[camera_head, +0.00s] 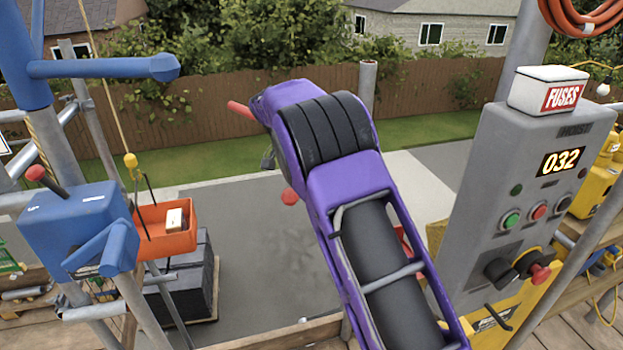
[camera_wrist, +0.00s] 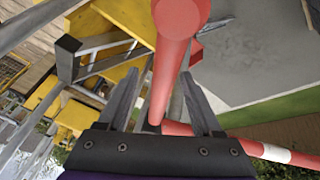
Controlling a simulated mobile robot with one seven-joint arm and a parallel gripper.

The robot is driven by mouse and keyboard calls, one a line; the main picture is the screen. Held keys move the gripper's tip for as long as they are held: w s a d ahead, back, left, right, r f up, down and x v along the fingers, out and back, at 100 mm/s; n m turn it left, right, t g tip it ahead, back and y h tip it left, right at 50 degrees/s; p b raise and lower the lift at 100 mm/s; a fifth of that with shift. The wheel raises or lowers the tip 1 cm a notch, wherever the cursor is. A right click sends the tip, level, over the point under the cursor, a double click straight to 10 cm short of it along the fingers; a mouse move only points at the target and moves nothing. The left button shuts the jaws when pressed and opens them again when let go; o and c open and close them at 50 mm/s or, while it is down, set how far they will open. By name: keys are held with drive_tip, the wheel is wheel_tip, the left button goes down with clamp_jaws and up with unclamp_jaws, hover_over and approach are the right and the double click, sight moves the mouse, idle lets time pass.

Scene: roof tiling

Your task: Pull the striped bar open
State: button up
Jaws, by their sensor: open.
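The striped bar (camera_wrist: 270,152) shows red and white bands at the lower right of the wrist view. A red upright rod (camera_wrist: 170,70) with a round end near the camera runs down between my fingers; whether it joins the bar is unclear. My gripper (camera_wrist: 159,78) is open, with one finger on each side of this rod in the picture. I cannot tell whether they touch it. In the head view my purple arm hides the gripper and most of the bar. A red end (camera_head: 240,109) and a red knob (camera_head: 290,197) stick out at its left.
A grey control box (camera_head: 535,190) with a fuse box (camera_head: 548,90) on top stands close at the right. A blue winch (camera_head: 80,225), an orange tray (camera_head: 166,230) and a dark stack (camera_head: 190,280) are at the left. Grey roof surface (camera_head: 250,235) lies open beyond.

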drive_tip(key=shift+r, duration=0.1)
drive_tip(key=p+v, duration=0.1)
drive_tip(key=v, duration=1.6)
drive_tip(key=shift+a+r, duration=0.1)
drive_tip(key=shift+r, duration=0.1)
